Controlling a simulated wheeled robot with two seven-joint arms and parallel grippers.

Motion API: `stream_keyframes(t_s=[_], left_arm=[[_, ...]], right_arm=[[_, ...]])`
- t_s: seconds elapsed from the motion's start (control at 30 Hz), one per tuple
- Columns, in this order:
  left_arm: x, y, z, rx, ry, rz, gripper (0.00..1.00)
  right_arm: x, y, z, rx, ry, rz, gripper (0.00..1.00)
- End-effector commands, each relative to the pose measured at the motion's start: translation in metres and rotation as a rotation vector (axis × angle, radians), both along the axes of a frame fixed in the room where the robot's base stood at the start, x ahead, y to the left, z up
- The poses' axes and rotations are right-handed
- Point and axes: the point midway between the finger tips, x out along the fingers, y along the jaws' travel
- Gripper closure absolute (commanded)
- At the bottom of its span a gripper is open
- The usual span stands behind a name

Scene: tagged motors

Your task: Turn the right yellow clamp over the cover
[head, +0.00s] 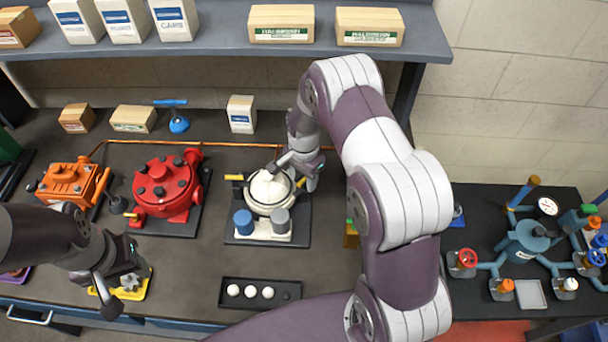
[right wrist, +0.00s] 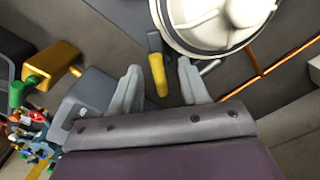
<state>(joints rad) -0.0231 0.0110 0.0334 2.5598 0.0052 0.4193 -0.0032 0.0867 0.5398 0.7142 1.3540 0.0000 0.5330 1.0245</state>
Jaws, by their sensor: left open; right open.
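A white pot with a round white cover (head: 268,190) stands on a dark base plate in the middle of the bench. A yellow clamp (head: 234,177) sticks out at its left side. The right yellow clamp (right wrist: 158,74) shows in the right wrist view, beside the white cover (right wrist: 215,18) and pointing away from it; my gripper mostly hides it in the head view. My right gripper (head: 291,174) is open at the pot's right side, with its fingers on either side of this clamp. I cannot tell whether they touch it. My left gripper (head: 122,284) is open at the lower left, over a yellow tray.
The yellow tray (head: 136,293) holds a grey gear-like part. A red motor (head: 165,187) and an orange motor (head: 70,182) stand to the left. A black tray (head: 230,304) with white balls lies in front. A shelf (head: 225,48) with boxes spans the back. A teal valve assembly (head: 527,240) is far right.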

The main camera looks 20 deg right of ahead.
Motion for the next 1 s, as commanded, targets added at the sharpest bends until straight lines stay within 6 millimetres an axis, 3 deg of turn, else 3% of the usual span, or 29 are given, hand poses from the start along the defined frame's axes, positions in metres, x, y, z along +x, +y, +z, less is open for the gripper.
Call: stream_keyframes(t_s=[0.07,0.2,0.63,1.0], left_arm=[[0.0,0.0,0.0,0.0,0.0,0.0,0.53],[0.0,0.0,0.0,0.0,0.0,0.0,0.53],[0.0,0.0,-0.004,0.0,0.0,0.0,0.53],[0.0,0.0,-0.014,0.0,0.0,0.0,0.53]], right_arm=[[0.0,0.0,0.0,0.0,0.0,0.0,0.59],[0.0,0.0,0.0,0.0,0.001,0.0,1.0],[0.0,0.0,-0.001,0.0,0.001,-0.06,1.0],[0.0,-0.001,-0.002,0.0,0.001,-0.347,1.0]])
